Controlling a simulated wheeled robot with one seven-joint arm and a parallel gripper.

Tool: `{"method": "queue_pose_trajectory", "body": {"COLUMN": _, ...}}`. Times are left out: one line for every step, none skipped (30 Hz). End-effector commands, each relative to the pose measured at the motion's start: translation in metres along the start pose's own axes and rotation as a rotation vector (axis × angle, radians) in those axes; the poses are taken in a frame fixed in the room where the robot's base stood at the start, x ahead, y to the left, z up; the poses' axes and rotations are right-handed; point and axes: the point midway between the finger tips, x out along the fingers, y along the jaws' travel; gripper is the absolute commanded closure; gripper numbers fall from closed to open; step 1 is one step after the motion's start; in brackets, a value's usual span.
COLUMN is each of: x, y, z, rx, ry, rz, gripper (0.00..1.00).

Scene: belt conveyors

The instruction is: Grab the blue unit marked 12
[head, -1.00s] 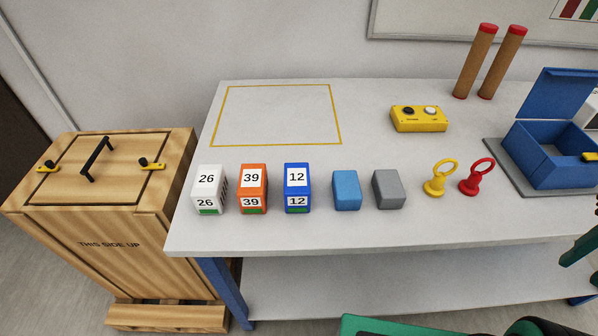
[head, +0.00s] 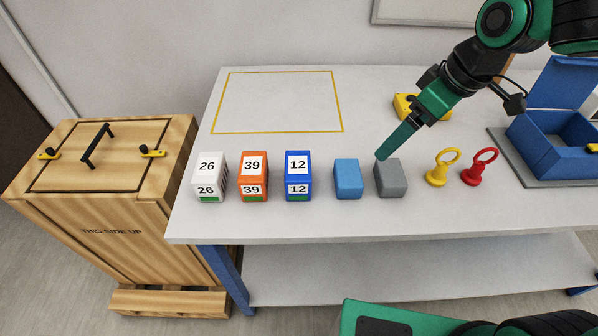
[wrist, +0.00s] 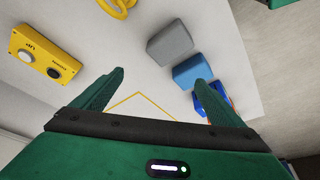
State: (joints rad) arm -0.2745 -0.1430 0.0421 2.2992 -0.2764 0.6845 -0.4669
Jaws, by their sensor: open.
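The blue unit marked 12 (head: 298,176) stands upright on the table, between the orange unit marked 39 (head: 254,177) and a plain light blue block (head: 347,179). In the wrist view the blue unit (wrist: 212,103) is partly hidden behind my right finger. My gripper (head: 382,156) is above the table, its tips near the grey block (head: 391,179) in the head view, to the right of the blue unit and apart from it. In the wrist view my gripper (wrist: 158,82) has its two fingers spread with nothing between them.
A white unit marked 26 (head: 209,177) stands at the row's left end. Yellow (head: 442,167) and red (head: 480,167) ring-topped pieces stand right of the grey block. A yellow button box (head: 406,103) and an open blue box (head: 553,143) are further back. The yellow-outlined area (head: 278,102) is empty.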

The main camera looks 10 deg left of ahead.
Motion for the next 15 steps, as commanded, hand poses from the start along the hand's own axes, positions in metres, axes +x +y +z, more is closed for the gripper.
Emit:
{"method": "queue_pose_trajectory", "body": {"x": 0.011, "y": -0.023, "z": -0.024, "rx": -0.147, "ry": -0.001, "rz": -0.06, "gripper": 0.08}}
{"method": "queue_pose_trajectory", "body": {"x": 0.016, "y": -0.036, "z": -0.036, "rx": -0.232, "ry": 0.001, "rz": -0.093, "gripper": 0.08}}
{"method": "queue_pose_trajectory", "body": {"x": 0.022, "y": -0.053, "z": -0.05, "rx": -0.338, "ry": 0.007, "rz": -0.133, "gripper": 0.08}}
{"method": "queue_pose_trajectory", "body": {"x": 0.026, "y": -0.065, "z": -0.059, "rx": -0.41, "ry": 0.012, "rz": -0.16, "gripper": 0.08}}
{"method": "queue_pose_trajectory", "body": {"x": 0.029, "y": -0.076, "z": -0.067, "rx": -0.474, "ry": 0.017, "rz": -0.185, "gripper": 0.08}}
{"method": "queue_pose_trajectory", "body": {"x": 0.033, "y": -0.088, "z": -0.075, "rx": -0.551, "ry": 0.024, "rz": -0.213, "gripper": 0.08}}
{"method": "queue_pose_trajectory", "body": {"x": 0.035, "y": -0.097, "z": -0.08, "rx": -0.6, "ry": 0.029, "rz": -0.232, "gripper": 0.08}}
{"method": "queue_pose_trajectory", "body": {"x": 0.037, "y": -0.104, "z": -0.084, "rx": -0.641, "ry": 0.032, "rz": -0.248, "gripper": 0.08}}
{"method": "queue_pose_trajectory", "body": {"x": 0.039, "y": -0.112, "z": -0.089, "rx": -0.686, "ry": 0.039, "rz": -0.265, "gripper": 0.08}}
{"method": "queue_pose_trajectory", "body": {"x": 0.04, "y": -0.117, "z": -0.091, "rx": -0.714, "ry": 0.042, "rz": -0.274, "gripper": 0.08}}
{"method": "queue_pose_trajectory", "body": {"x": 0.042, "y": -0.121, "z": -0.092, "rx": -0.733, "ry": 0.044, "rz": -0.283, "gripper": 0.08}}
{"method": "queue_pose_trajectory", "body": {"x": 0.044, "y": -0.125, "z": -0.094, "rx": -0.753, "ry": 0.046, "rz": -0.29, "gripper": 0.08}}
{"method": "queue_pose_trajectory", "body": {"x": 0.047, "y": -0.127, "z": -0.094, "rx": -0.763, "ry": 0.047, "rz": -0.294, "gripper": 0.08}}
{"method": "queue_pose_trajectory", "body": {"x": 0.05, "y": -0.129, "z": -0.095, "rx": -0.768, "ry": 0.048, "rz": -0.297, "gripper": 0.08}}
{"method": "queue_pose_trajectory", "body": {"x": 0.055, "y": -0.131, "z": -0.095, "rx": -0.771, "ry": 0.048, "rz": -0.298, "gripper": 0.08}}
